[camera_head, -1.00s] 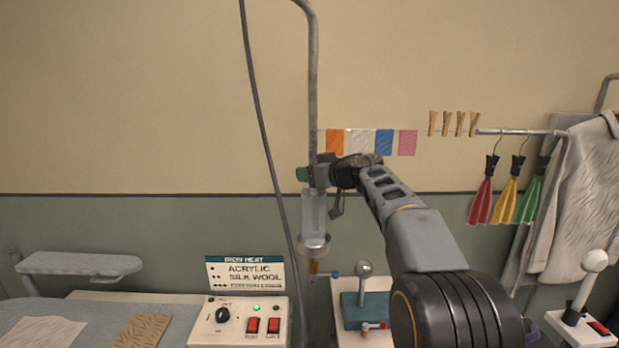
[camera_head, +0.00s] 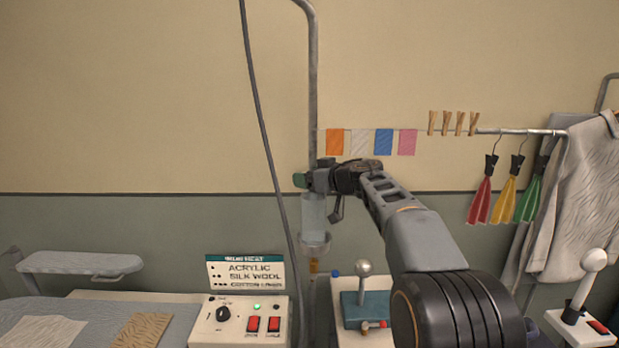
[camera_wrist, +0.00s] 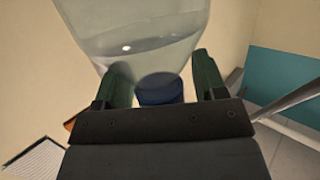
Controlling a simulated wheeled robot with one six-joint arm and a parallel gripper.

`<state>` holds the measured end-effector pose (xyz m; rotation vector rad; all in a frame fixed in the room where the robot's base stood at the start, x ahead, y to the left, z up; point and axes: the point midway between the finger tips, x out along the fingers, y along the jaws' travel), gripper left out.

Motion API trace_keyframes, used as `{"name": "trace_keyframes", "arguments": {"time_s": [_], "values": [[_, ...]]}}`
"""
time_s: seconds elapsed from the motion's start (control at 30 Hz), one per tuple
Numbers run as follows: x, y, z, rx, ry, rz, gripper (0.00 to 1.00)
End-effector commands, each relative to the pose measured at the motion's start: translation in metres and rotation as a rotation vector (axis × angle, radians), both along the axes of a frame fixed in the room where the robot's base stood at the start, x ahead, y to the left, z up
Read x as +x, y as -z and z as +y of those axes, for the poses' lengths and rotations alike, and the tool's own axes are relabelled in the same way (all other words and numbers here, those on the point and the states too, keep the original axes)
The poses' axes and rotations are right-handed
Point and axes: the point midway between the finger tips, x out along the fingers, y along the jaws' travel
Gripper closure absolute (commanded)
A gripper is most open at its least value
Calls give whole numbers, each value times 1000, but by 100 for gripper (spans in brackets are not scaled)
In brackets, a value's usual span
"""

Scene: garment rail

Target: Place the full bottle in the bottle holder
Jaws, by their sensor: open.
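A clear bottle (camera_head: 314,213) stands upright on the pole, with its lower end at the round grey bottle holder (camera_head: 315,244). Its base looks seated in the holder's cup, but the contact is too small to see clearly. In the wrist view the bottle (camera_wrist: 135,30) shows liquid inside and a dark blue cap (camera_wrist: 160,89). My gripper (camera_head: 305,179) is at the bottle's top end. In the wrist view its two green fingers (camera_wrist: 161,68) are apart, one on each side of the cap and neck, with gaps visible.
The vertical grey pole (camera_head: 313,90) stands right beside my gripper, and a dark cable (camera_head: 262,120) hangs to its left. Below are a control box (camera_head: 240,322) and a teal block with a ball-topped lever (camera_head: 364,290). Coloured cloth swatches (camera_head: 384,142) hang right of the pole.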

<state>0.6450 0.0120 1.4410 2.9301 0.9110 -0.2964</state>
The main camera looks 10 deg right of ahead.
Motion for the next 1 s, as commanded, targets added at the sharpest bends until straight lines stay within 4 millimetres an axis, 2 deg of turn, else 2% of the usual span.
{"name": "trace_keyframes", "arguments": {"time_s": [0.17,0.27,0.7,1.0], "values": [[-2,-3,-1,-1,1,-1,35],[-12,-5,-8,-1,2,-2,35],[-76,-21,-53,-1,2,-2,35],[-96,-26,-66,0,0,0,35]]}}
